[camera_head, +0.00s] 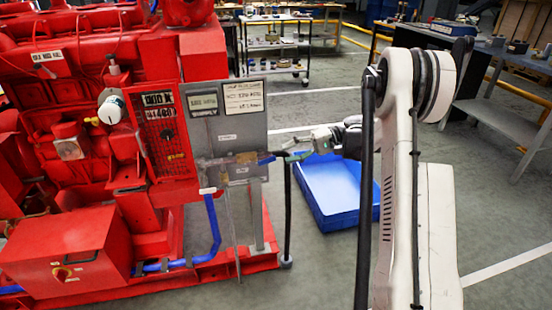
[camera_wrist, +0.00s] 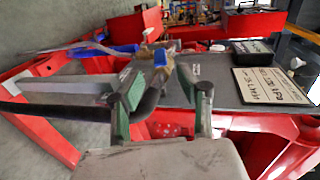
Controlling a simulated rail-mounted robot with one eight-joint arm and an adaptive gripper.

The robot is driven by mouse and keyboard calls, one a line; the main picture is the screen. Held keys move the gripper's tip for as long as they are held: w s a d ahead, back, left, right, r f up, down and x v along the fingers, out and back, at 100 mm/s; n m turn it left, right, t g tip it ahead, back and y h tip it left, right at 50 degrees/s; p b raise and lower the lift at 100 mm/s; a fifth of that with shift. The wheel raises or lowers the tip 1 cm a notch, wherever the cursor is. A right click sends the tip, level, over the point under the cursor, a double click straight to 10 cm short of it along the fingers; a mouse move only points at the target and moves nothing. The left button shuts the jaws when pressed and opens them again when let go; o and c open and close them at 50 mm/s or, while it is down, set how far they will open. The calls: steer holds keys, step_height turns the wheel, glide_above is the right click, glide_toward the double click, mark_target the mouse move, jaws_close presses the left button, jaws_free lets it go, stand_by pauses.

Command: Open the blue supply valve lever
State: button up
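The blue supply valve lever (camera_head: 266,160) sticks out to the right from a brass valve (camera_head: 245,157) at the lower part of the grey panel. In the wrist view a blue piece that looks like the lever (camera_wrist: 160,58) shows just beyond the fingertips, with brass behind it. My gripper (camera_head: 300,153) is at the right of the lever, close to its end. In the wrist view my gripper (camera_wrist: 163,85) is open, its green-padded fingers apart. A dark pipe passes between or behind the fingers. Whether a finger touches the lever cannot be told.
The grey panel (camera_head: 225,130) with label plates is beside the red pumpset (camera_head: 70,190). A black upright pipe (camera_head: 287,215) stands below my gripper. Carts and benches stand farther back.

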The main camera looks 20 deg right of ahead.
steer(key=v, duration=0.3)
steer(key=shift+d, duration=0.25)
